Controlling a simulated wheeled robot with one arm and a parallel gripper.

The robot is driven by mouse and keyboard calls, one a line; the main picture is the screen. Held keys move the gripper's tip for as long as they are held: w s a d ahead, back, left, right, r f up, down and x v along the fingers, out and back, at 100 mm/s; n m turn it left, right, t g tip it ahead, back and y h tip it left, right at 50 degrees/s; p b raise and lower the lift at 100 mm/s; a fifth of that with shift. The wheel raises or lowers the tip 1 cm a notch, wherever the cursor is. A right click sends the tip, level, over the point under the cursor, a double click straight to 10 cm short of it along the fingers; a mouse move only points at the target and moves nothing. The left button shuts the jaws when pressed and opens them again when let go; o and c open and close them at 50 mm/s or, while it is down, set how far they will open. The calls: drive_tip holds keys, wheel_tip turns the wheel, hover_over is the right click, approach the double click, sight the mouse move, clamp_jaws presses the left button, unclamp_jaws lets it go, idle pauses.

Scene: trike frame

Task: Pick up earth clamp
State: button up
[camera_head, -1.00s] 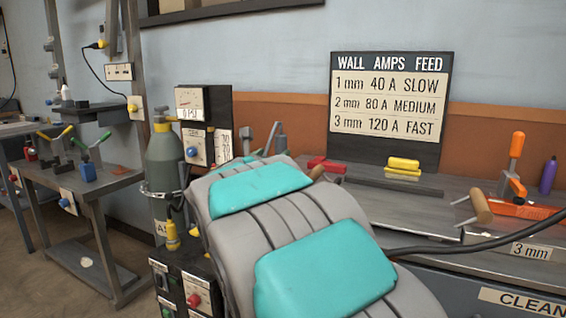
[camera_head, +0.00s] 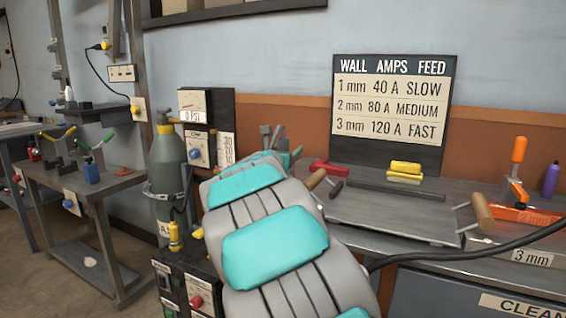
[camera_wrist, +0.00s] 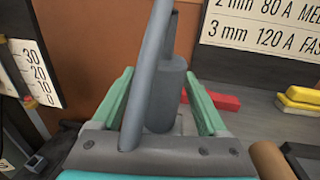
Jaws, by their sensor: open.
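The earth clamp, a grey thing with an upright slanted lever and a thicker rounded part, shows in the wrist view (camera_wrist: 162,95) standing between my gripper's two green fingers (camera_wrist: 158,76). The fingers are open, one on each side, with gaps to it visible. In the head view the clamp's grey upper end (camera_head: 268,135) shows just beyond my arm, beside the fingertips. Its lower part is hidden by my gripper and arm.
Right of it on the bench are a red block (camera_head: 328,166), yellow blocks (camera_head: 404,170), a wooden-handled tool (camera_head: 483,212) and an orange-handled clamp (camera_head: 518,165). A gauge panel (camera_head: 205,108) and gas cylinder (camera_head: 167,160) stand left. A black cable (camera_head: 450,250) crosses the bench front.

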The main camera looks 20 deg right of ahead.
clamp_jaws()
idle(0.7)
